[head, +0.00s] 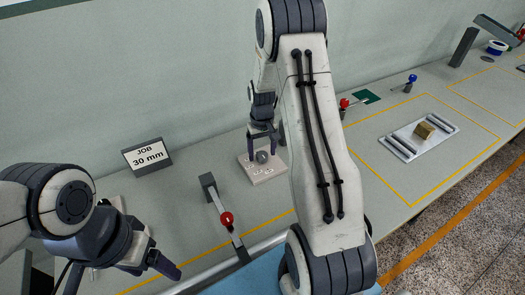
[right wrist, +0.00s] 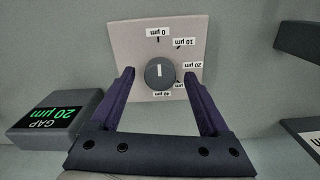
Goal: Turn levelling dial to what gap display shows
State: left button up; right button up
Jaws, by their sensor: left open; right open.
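The levelling dial is a round dark grey knob (right wrist: 161,72) on a pale plate (right wrist: 195,28) with marks from 0 µm at the top through 10 and 20 µm on the right to 40 µm at the bottom. Its white pointer line looks upright, toward 0 µm. The gap display (right wrist: 52,118) reads 20 µm, upside down in the right wrist view. My right gripper (right wrist: 158,76) is open, a fingertip either side of the knob, with gaps visible. In the head view the knob (head: 262,157) is below my right gripper (head: 263,138). My left gripper (head: 152,262) is open and empty at lower left.
A JOB sign (head: 147,157) reads 30 mm. A red-knobbed lever (head: 226,219) stands front left of the dial plate. More levers with red (head: 344,103) and blue (head: 412,78) knobs stand further right. A metal tray (head: 400,146) holds a brass block (head: 425,131). My right arm hides the middle.

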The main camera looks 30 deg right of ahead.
jog(key=shift+f, duration=0.2)
jog(key=shift+c, duration=0.2)
grip_shut()
